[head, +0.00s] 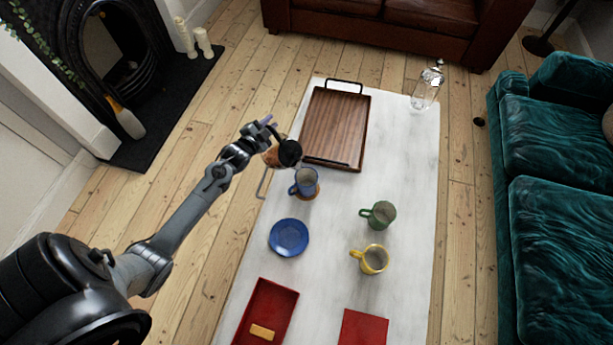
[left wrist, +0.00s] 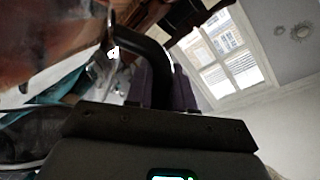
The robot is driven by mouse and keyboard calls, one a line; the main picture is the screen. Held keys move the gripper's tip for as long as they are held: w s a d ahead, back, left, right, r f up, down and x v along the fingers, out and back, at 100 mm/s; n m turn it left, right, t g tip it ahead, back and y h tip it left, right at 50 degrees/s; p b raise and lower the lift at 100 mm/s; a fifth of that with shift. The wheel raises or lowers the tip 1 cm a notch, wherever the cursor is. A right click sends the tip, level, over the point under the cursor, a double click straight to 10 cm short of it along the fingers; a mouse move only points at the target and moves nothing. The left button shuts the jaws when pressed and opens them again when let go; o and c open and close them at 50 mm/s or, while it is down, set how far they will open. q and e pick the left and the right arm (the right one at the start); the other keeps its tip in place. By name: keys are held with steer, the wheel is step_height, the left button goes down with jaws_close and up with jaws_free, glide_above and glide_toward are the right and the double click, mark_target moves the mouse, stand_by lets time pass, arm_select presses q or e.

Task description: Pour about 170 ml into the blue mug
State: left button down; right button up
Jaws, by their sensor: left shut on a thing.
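My left gripper (head: 266,127) is shut on the black handle of a brownish vessel (head: 272,157) with a dark round part. It holds the vessel above the table's left edge, up and left of the mug. The left wrist view shows the dark curved handle (left wrist: 152,52) at the fingers and the vessel's blurred reddish-brown body (left wrist: 45,40). The vessel looks tilted; I cannot make out any stream or the level in the mug. My right gripper is out of view.
A blue saucer (head: 289,237), green mug (head: 383,212) and yellow mug (head: 374,260) stand nearby. A wooden tray (head: 350,110) and glass bottle (head: 426,88) are at the back. A red tray (head: 283,305) and red mat (head: 363,328) lie in front. The table's right side (head: 415,170) is clear.

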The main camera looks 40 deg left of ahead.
arm_select(q)
steer(key=shift+d+r, duration=0.2)
steer(key=shift+r, duration=0.35)
steer(key=shift+d+r+m+t+y, duration=0.4)
steer(key=shift+d+r+m, duration=0.3)
steer(key=shift+r, duration=0.15)
steer(key=shift+d+r+b, duration=0.25)
steer(key=shift+d+b, duration=0.05)
steer(key=shift+d, duration=0.1)
steer(key=shift+d+r, duration=0.1)
steer(key=shift+d, duration=0.05)
steer(key=shift+d+r+m, duration=0.2)
steer(key=shift+m, duration=0.2)
steer(key=shift+s+d+r+y+b, duration=0.1)
steer(key=shift+d+r+y+b, duration=0.25)
steer(key=shift+d+y, duration=0.05)
stand_by(0.5)
steer(key=shift+d+r+m, duration=0.25)
steer(key=shift+d+m, duration=0.1)
steer(key=shift+m, duration=0.15)
steer(key=shift+d+r+b, duration=0.25)
steer(key=shift+b, duration=0.1)
stand_by(0.6)
